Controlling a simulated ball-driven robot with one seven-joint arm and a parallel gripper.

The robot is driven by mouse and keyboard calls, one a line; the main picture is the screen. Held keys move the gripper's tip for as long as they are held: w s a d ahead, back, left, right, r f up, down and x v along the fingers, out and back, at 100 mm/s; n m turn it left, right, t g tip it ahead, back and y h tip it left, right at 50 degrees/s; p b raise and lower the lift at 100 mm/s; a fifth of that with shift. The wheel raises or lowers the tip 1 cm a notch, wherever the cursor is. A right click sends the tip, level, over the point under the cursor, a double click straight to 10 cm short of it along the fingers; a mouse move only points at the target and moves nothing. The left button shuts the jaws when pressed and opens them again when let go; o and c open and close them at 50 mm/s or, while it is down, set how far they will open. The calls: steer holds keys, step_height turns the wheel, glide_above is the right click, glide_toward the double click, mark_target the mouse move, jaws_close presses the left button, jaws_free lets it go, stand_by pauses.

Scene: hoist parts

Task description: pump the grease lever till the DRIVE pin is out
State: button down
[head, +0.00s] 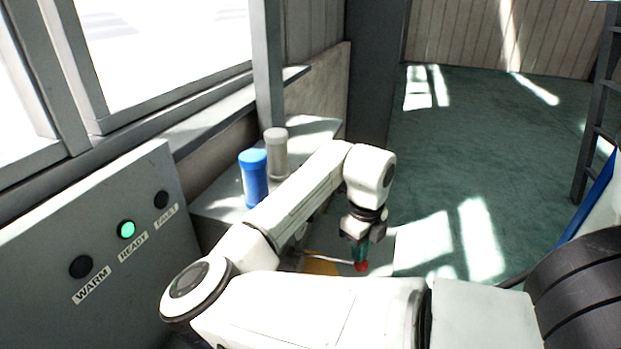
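My gripper (361,248) points down at the centre of the head view, at the end of my white arm. A thin pale rod (328,257), which looks like the grease lever, runs from behind my arm to just under the fingers. A red tip (361,266) shows at its right end, right below the fingertips. A teal patch shows between the dark fingers; I cannot tell whether they are closed on anything. The lever's base is hidden behind my arm. No DRIVE pin or label for it can be made out.
A grey panel (60,235) at left has WARM, READY and FAULT lamps; the READY lamp (126,229) is lit green. A blue canister (254,180) and a grey canister (276,155) stand on a ledge behind my arm. A ladder (592,120) stands at right. Green floor beyond is clear.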

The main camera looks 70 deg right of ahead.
mark_target(356, 267)
steer(key=shift+w+f+b, duration=0.15)
steer(key=shift+f+b, duration=0.65)
steer(key=shift+f, duration=0.4)
steer(key=shift+w+f+b, duration=0.1)
steer(key=shift+f+b, duration=0.7)
steer(key=shift+f, duration=0.4)
steer(key=shift+s+a+f+b, duration=0.15)
steer(key=shift+f+b, duration=0.15)
steer(key=shift+f, duration=0.15)
step_height(356, 267, up, 3)
steer(key=shift+f+p, duration=0.2)
steer(key=shift+p, duration=1.05)
steer(key=shift+s+r+p, duration=0.15)
steer(key=shift+r+p, duration=1.7)
steer(key=shift+r, duration=0.6)
step_height(356, 267, up, 6)
steer(key=p, duration=0.4)
steer(key=shift+p, duration=0.4)
